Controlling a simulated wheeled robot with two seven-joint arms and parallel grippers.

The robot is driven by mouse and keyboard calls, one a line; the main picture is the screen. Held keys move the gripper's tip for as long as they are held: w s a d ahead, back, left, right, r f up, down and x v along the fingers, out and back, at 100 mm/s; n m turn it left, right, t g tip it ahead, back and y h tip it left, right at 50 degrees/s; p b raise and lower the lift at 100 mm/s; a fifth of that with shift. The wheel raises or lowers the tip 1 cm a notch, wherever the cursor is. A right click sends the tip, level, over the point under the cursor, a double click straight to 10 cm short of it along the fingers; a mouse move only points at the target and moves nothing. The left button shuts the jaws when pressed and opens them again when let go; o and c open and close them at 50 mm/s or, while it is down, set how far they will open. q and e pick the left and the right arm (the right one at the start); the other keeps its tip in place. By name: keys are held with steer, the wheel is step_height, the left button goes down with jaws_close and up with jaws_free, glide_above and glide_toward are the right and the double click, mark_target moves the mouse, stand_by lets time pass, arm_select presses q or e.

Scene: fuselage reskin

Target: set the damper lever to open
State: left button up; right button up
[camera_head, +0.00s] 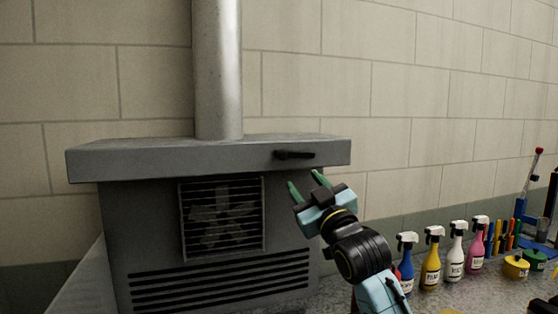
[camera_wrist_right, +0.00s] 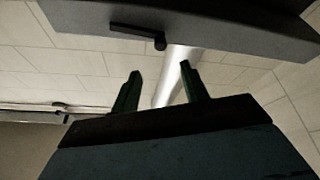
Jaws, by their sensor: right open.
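The damper lever (camera_head: 296,154) is a short black handle on the front edge of the grey hood. It lies about level, with a thicker knob at its left end. It also shows in the right wrist view as a dark bar (camera_wrist_right: 134,32) above the fingers. My right gripper (camera_head: 306,183) is open and empty, with its green fingertips just below the lever and apart from it. In the right wrist view both fingers (camera_wrist_right: 160,82) point up towards the hood's edge with a gap between them. My left gripper is not in view.
The grey hood (camera_head: 120,161) overhangs a cabinet with a fan grille (camera_head: 221,218) and slots. A metal duct (camera_head: 217,70) rises from it. Spray bottles (camera_head: 431,262), yellow and green pots (camera_head: 515,267) and tools stand on the counter at the right.

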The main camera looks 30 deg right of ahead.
mark_target(283, 157)
steer(key=p+x, duration=0.3)
steer(key=x, duration=1)
steer(key=shift+p, duration=0.35)
steer(key=shift+c, duration=0.2)
jaws_close()
